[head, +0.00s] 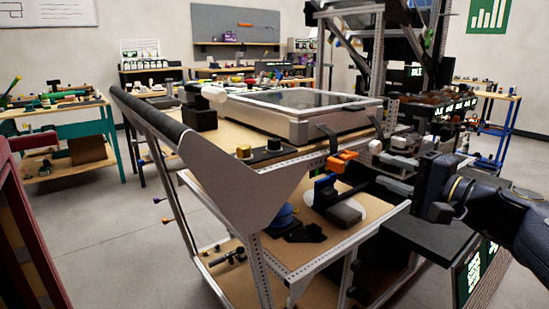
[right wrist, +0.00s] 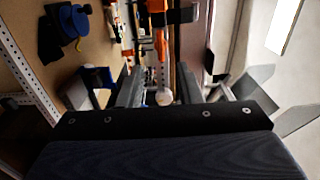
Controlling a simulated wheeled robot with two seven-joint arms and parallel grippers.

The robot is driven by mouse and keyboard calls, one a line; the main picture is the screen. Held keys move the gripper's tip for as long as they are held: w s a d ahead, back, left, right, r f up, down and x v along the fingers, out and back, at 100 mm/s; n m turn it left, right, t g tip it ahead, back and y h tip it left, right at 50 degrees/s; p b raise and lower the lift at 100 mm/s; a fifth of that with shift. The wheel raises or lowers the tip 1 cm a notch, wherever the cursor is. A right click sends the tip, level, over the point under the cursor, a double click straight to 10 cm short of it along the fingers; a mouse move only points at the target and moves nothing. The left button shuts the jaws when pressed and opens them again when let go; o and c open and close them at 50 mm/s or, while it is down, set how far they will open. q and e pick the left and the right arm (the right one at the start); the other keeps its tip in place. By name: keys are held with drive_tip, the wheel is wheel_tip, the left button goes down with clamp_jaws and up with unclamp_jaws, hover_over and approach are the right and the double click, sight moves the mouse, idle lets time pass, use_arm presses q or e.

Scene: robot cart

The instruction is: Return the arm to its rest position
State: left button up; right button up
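My right arm comes in from the right in the head view. My right gripper (head: 384,167) is held out beside the cart (head: 228,183), near its right side, with two grey fingers apart. In the right wrist view the fingers of my right gripper (right wrist: 160,84) stand apart. A white round end and an orange part (right wrist: 161,48) show between them, and I cannot tell how far beyond the fingers they lie. I see no object held. My left gripper is not in view.
An orange clip-like part (head: 342,160) is close left of the right gripper. A pale framed case (head: 296,122) lies on the cart's top, and a blue round object (head: 281,215) sits on a lower shelf. Open floor (head: 120,240) lies to the left.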

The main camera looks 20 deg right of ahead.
drive_tip(key=s+a+f+n+g, duration=0.6)
drive_tip(key=s+a+f, duration=0.3)
drive_tip(key=a+f, duration=0.35)
drive_tip(key=s+a+f+n+g+h, duration=0.3)
drive_tip(key=s+f+n+g, duration=0.2)
drive_tip(key=s+f, duration=0.8)
wheel_tip(320, 180, up, 34)
drive_tip(key=w+p, duration=0.1)
drive_tip(key=p, duration=3.6)
drive_tip(key=shift+w+d+n, duration=0.2)
drive_tip(key=shift+d+n, duration=0.15)
drive_tip(key=shift+n, duration=0.05)
